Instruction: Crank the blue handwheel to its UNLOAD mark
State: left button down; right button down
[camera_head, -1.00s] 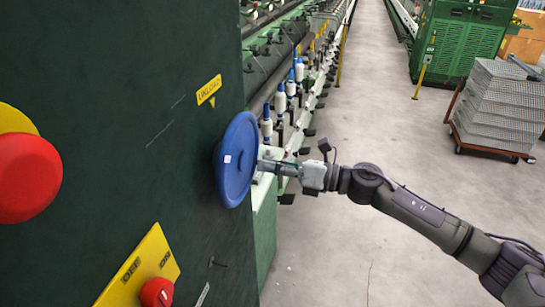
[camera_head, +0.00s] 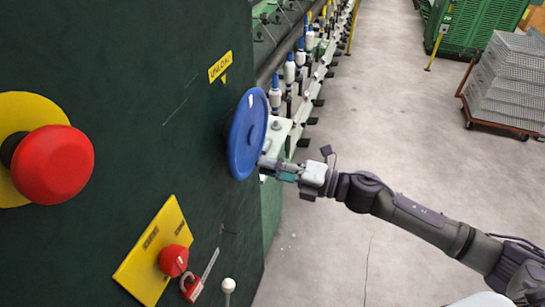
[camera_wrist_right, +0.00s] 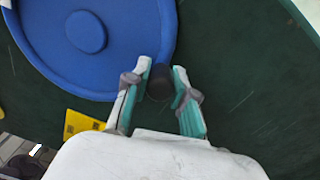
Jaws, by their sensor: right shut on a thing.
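The blue handwheel (camera_head: 247,140) stands out from the dark green panel, seen nearly edge-on in the head view. Its small white mark (camera_head: 251,101) is near the top of the wheel face. The yellow UNLOAD label (camera_head: 220,67) is on the panel above and left of the wheel, with a small triangle (camera_head: 223,79) pointing down. My right gripper (camera_head: 268,165) is at the wheel's lower right edge. In the right wrist view my right gripper (camera_wrist_right: 161,84) is shut on the dark crank knob (camera_wrist_right: 160,84) beside the blue rim (camera_wrist_right: 110,90). My left gripper is not in view.
A red emergency button (camera_head: 54,165) juts out at the left. A yellow plate (camera_head: 150,250) with a red switch (camera_head: 173,260) and a red padlock (camera_head: 192,288) is below. A row of bobbins (camera_head: 290,70) runs behind the wheel.

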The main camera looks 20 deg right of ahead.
jog(key=shift+s+a+m, duration=0.2)
jog(key=shift+s+m, duration=0.1)
dwell(0.4)
jog(key=c, duration=0.9)
grip_release()
jog(key=shift+c, duration=0.2)
jog(key=v, duration=1.2)
jog(key=shift+f, duration=0.1)
